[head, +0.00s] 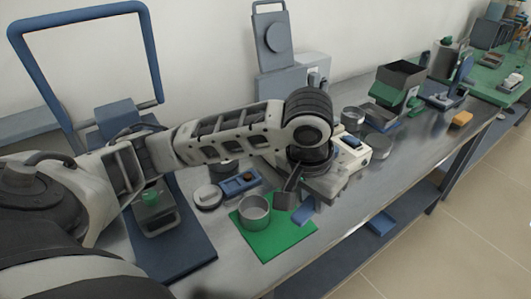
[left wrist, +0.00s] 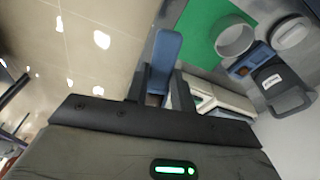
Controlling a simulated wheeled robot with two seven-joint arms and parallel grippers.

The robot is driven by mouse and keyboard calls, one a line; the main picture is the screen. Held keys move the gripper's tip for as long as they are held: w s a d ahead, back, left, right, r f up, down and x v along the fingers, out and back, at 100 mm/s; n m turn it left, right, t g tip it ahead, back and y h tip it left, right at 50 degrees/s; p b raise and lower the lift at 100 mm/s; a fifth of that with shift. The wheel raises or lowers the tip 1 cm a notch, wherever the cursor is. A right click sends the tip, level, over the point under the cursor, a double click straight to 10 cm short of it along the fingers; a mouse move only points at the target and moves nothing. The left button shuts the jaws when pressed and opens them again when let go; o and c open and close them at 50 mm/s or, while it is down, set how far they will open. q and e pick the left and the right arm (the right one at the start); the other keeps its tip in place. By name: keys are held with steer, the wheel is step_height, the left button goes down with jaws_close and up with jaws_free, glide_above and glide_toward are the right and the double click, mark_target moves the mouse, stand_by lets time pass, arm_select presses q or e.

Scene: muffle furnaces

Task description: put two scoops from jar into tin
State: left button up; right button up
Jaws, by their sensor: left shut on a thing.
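In the head view the blue part (head: 303,212) shows below the gripper; I cannot make out the scoop's bowl or any contents. An open grey metal tin (head: 255,218) stands upright on the mat, left of the gripper, and it also shows in the left wrist view (left wrist: 235,48). I cannot tell for certain which container is the jar. My right gripper is not in view.
The green mat (head: 275,243) lies near the bench's front edge. A round pale-topped item (head: 207,196) and a blue tray (head: 240,184) stand behind the tin. A white device (head: 352,150) stands right of the gripper. Metal containers (head: 353,119) and a dark box (head: 400,78) stand farther right.

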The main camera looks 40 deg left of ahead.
arm_select(q)
steer(key=shift+w+a+f+m, duration=0.2)
steer(key=shift+w+a+m, duration=0.4)
steer(key=shift+w+m, duration=0.1)
steer(key=shift+w+a+f+m+g+h+b, duration=0.1)
steer(key=shift+w+a+f+m+g, duration=0.8)
steer(key=shift+a+f+m, duration=2.7)
steer(key=shift+w+a+r+m+g+h+b, duration=0.1)
steer(key=shift+w+a+m+g, duration=1)
steer(key=shift+m, duration=5.25)
steer(key=shift+w+a+f+m+g+h+b, duration=0.1)
steer(key=shift+w+a+f+m+g, duration=0.2)
steer(key=shift+w+a+f+m, duration=2.55)
steer(key=s+r+m+t, duration=0.1)
steer(key=s+m, duration=0.1)
steer(key=s+a+r+m+t, duration=0.1)
steer(key=s+r+m, duration=0.1)
steer(key=shift+s+a+r+y+p, duration=0.1)
steer(key=shift+y+p, duration=0.2)
steer(key=shift+y, duration=0.1)
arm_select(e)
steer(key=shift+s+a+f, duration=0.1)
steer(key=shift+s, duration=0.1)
